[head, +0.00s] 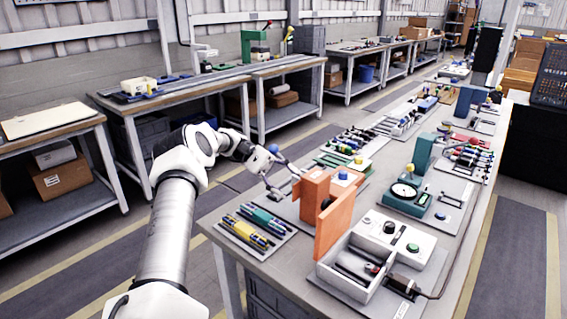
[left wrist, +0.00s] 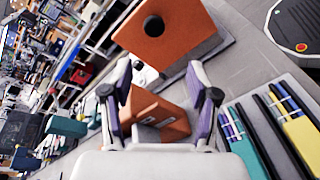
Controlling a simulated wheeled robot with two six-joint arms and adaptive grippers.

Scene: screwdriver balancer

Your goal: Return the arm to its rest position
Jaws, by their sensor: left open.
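My left arm (head: 168,235) reaches in from the left over the near end of the long workbench (head: 225,205). My left gripper (head: 282,172) is near the left side of an orange fixture (head: 314,192), which has an upright orange panel (head: 335,228) in front. In the left wrist view my left gripper (left wrist: 160,85) is open, its fingers spread wide. An orange block (left wrist: 165,115) shows beyond and between the fingers, and I see nothing gripped. Whether the fingers touch the fixture I cannot tell. My right gripper does not show.
A tray of several screwdrivers (head: 255,227) lies at the bench's near left corner. A white box with a control panel (head: 385,240) stands at the near right. A teal device with a round dial (head: 405,194) is behind it. The floor aisle left of the bench is clear.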

